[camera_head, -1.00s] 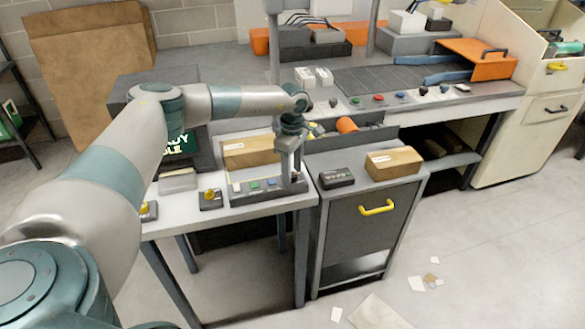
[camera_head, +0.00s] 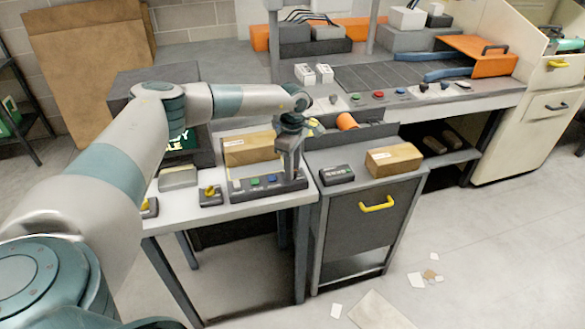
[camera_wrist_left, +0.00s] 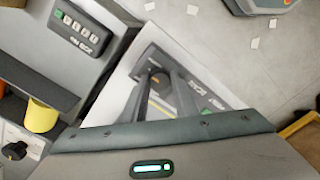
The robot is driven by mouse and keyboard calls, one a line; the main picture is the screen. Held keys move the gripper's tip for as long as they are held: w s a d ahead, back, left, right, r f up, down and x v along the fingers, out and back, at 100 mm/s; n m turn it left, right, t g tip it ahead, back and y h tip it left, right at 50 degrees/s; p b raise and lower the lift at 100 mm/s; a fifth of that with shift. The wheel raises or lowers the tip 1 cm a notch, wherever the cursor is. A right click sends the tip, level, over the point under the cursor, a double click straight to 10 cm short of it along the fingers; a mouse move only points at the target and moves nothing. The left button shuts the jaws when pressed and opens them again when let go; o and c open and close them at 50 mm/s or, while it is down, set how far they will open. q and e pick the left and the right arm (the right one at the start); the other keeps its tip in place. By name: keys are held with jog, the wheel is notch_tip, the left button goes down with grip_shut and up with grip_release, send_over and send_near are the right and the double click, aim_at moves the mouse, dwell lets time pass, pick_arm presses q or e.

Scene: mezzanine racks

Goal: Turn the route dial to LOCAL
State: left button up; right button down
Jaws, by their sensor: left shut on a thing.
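The route dial (camera_wrist_left: 160,80) is a dark round knob on a panel beside printed labels too small to read. It shows in the left wrist view between the fingers of my left gripper (camera_wrist_left: 163,92). In the head view my left gripper (camera_head: 291,178) points down at the right end of the dark control box (camera_head: 262,197) on the white table. It is shut on the dial and hides it there. The dial's pointer direction cannot be told. My right gripper is not in view.
The box also bears blue and green buttons; a yellow-knobbed switch (camera_head: 210,195) stands to its left. A cardboard box (camera_head: 252,147) stands behind it. A grey cabinet (camera_head: 362,235) on the right bears a keypad (camera_head: 337,175) and another carton (camera_head: 394,160). The floor in front is mostly clear.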

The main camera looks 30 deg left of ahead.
pick_arm(q)
jog(key=shift+n, duration=0.4)
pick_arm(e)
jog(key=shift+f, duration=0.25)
pick_arm(q)
jog(key=n+b, duration=0.2)
jog(key=n, duration=0.2)
jog(key=shift+f+n, duration=0.1)
jog(key=shift+n, duration=0.2)
jog(key=n+b, duration=0.2)
jog(key=n, duration=0.9)
jog(key=shift+b, duration=0.4)
jog(key=shift+r+n, duration=0.2)
jog(key=shift+n, duration=0.5)
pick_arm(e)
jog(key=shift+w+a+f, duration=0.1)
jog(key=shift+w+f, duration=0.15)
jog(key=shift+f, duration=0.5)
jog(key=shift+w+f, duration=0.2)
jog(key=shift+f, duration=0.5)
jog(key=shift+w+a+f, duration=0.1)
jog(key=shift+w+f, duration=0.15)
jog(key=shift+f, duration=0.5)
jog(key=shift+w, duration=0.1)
pick_arm(q)
jog(key=o, duration=1.1)
jog(key=shift+c, duration=0.2)
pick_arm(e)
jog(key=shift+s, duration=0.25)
